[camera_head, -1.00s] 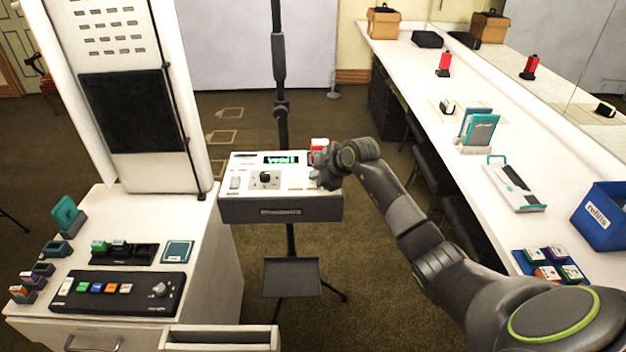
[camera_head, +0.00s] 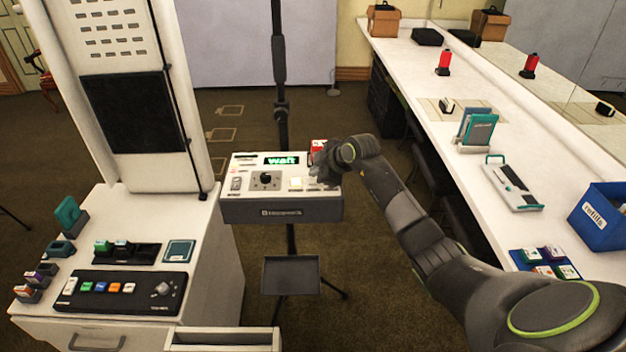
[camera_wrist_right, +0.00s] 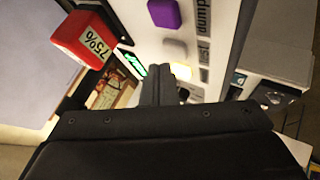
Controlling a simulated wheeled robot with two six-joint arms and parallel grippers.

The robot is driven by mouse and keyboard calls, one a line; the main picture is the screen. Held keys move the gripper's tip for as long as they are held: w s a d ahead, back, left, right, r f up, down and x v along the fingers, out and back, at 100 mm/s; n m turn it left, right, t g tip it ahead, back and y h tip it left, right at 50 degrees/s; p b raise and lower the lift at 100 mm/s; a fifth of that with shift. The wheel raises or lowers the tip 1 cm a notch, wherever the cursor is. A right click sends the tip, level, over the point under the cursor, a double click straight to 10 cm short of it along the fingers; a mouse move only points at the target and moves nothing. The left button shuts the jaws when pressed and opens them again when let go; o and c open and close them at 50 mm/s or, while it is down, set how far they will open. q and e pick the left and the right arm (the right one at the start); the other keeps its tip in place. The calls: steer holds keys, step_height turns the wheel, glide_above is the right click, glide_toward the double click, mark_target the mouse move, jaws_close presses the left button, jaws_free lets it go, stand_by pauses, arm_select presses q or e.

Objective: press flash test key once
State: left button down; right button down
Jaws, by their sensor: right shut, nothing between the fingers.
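The white flash control box (camera_head: 246,197) stands on a pole at the centre, and its green display (camera_head: 282,160) reads "wait". A pale key (camera_head: 296,183) glows on its top; it also shows lit in the right wrist view (camera_wrist_right: 181,72). A grey key (camera_wrist_right: 174,48) beside a label like "test" and a purple key (camera_wrist_right: 163,13) lie in the same row. My right gripper (camera_head: 320,179) is shut and empty over the box's right side. Its closed fingers (camera_wrist_right: 158,84) are close to the keys; contact cannot be told. My left gripper is out of view.
A red block marked "75%" (camera_wrist_right: 83,40) sits at the box's back right edge. A white cabinet (camera_head: 211,270) with a button panel (camera_head: 120,310) stands at left. A long white counter (camera_head: 440,130) runs along the right. A small dark tray (camera_head: 291,275) hangs below the box.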

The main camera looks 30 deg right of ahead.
steer(key=shift+r+p, duration=2.5)
steer(key=shift+r, duration=0.1)
steer(key=shift+f, duration=0.1)
